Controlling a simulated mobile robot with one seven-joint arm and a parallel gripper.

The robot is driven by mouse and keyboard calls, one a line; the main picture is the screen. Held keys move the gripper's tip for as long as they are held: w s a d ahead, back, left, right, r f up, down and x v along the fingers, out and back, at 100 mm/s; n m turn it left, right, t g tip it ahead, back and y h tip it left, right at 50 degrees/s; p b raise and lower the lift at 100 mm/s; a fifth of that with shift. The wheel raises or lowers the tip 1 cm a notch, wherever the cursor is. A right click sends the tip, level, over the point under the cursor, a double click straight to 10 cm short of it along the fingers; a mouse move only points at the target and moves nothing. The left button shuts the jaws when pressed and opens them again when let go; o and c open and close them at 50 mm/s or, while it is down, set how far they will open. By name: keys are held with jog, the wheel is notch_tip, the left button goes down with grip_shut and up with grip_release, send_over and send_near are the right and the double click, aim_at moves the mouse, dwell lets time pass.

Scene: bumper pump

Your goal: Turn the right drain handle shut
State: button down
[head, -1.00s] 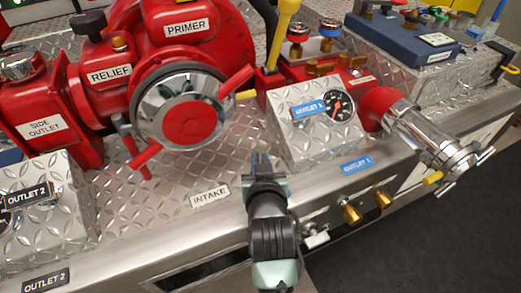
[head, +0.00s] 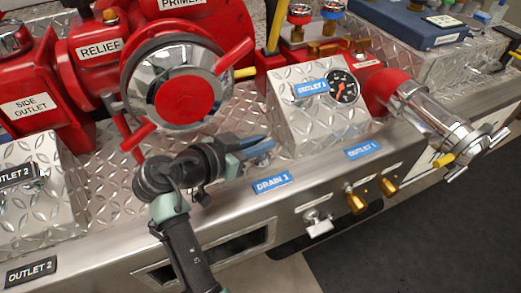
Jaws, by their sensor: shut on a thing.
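The right drain handle (head: 319,227) is a small silver-white lever on the front face of the metal panel, below and right of the blue DRAIN 1 label (head: 272,182). It is in plain view, with nothing touching it. My gripper (head: 262,148) lies above and left of it, over the panel's top edge, with its bluish fingers pointing right towards the gauge box. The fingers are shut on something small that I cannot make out.
Two brass knobs (head: 372,193) sit right of the handle. The gauge box (head: 315,115) stands just beyond my fingers. The chrome OUTLET 1 pipe (head: 440,120) juts out at the right. A red pump with a chrome wheel (head: 180,90) is behind my arm. Dark floor lies open in front.

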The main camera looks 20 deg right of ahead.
jog(key=shift+a+f+m+g+h+b, duration=0.1)
jog(key=shift+m+g+h+b, duration=0.1)
jog(key=shift+m+g+b, duration=0.85)
jog(key=shift+f+m+g+h+b, duration=0.1)
jog(key=shift+m+g+h+b, duration=0.1)
jog(key=shift+m+g+b, duration=0.7)
jog(key=shift+r+m+g, duration=0.1)
jog(key=shift+m+g, duration=0.15)
jog(key=shift+g, duration=0.4)
jog(key=c, duration=0.9)
grip_release()
jog(key=shift+r, duration=0.1)
jog(key=shift+a+r, duration=0.2)
jog(key=shift+a, duration=0.15)
jog(key=p+v, duration=0.2)
jog(key=v, duration=1)
jog(key=shift+f, duration=0.15)
